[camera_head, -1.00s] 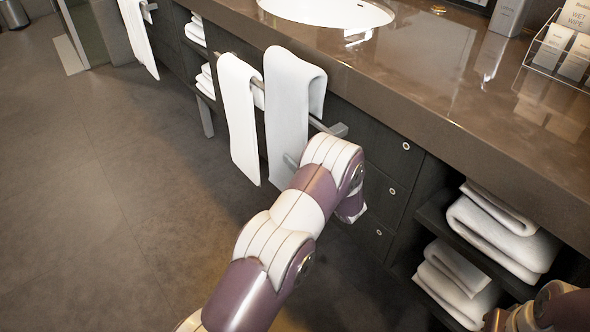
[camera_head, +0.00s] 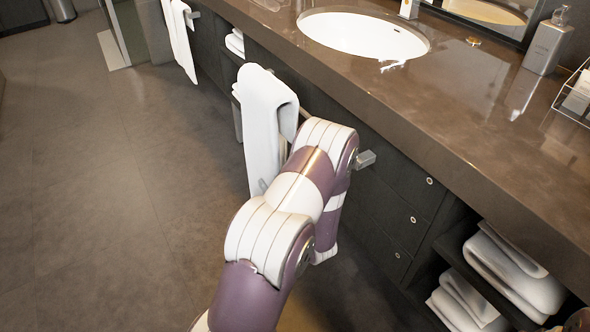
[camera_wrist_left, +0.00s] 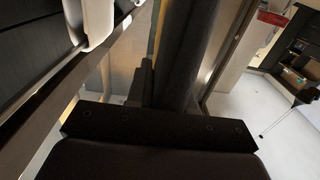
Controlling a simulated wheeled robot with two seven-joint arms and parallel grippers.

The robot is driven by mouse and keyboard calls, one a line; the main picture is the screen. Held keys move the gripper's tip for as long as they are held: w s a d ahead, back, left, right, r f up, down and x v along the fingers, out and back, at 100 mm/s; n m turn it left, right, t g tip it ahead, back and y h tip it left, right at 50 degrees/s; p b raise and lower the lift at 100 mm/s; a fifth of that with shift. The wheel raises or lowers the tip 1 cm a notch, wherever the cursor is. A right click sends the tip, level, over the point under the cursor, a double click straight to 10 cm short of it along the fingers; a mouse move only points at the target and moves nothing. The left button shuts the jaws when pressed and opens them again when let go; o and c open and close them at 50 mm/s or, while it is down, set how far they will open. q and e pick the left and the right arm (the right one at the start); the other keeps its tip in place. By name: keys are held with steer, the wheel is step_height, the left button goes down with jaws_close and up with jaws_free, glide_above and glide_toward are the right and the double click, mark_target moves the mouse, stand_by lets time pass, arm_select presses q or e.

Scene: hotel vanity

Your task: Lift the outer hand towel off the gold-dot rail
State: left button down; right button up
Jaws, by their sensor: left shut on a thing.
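The white outer hand towel (camera_head: 262,125) hangs folded in front of the vanity in the head view, its top still at about rail height. The towel rail (camera_head: 304,116) runs behind it to a grey end bracket (camera_head: 365,159). The second towel is hidden behind the outer one, at most a sliver showing. My left gripper (camera_head: 262,185) is mostly hidden by my own arm; a small grey tip shows at the towel's lower part, shut on the towel. In the left wrist view, white cloth (camera_wrist_left: 96,22) hangs at the upper left, beside the rail (camera_wrist_left: 62,98).
The dark vanity has drawers (camera_head: 395,215), a stone counter (camera_head: 400,105) and a sink (camera_head: 365,36). Folded towels (camera_head: 515,275) fill the right shelf. Another towel (camera_head: 180,42) hangs on a far rail. The floor to the left is clear.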

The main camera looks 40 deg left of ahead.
mark_target(267, 138)
arm_select(q)
steer(key=r, duration=0.1)
steer(key=r+p, duration=0.1)
steer(key=r, duration=0.1)
steer(key=shift+s+r+p, duration=0.25)
steer(key=shift+r+p, duration=0.1)
steer(key=shift+p, duration=0.05)
steer(key=shift+w+r, duration=0.1)
steer(key=shift+w, duration=0.1)
steer(key=shift+w+p, duration=0.1)
steer(key=shift+p, duration=0.3)
step_height(267, 138, up, 11)
steer(key=p, duration=0.8)
steer(key=shift+r+p, duration=0.2)
steer(key=shift+p, duration=0.2)
steer(key=s+a+p, duration=0.1)
steer(key=s+a, duration=0.4)
steer(key=s, duration=0.8)
steer(key=shift+a+f, duration=0.2)
steer(key=shift+f, duration=0.2)
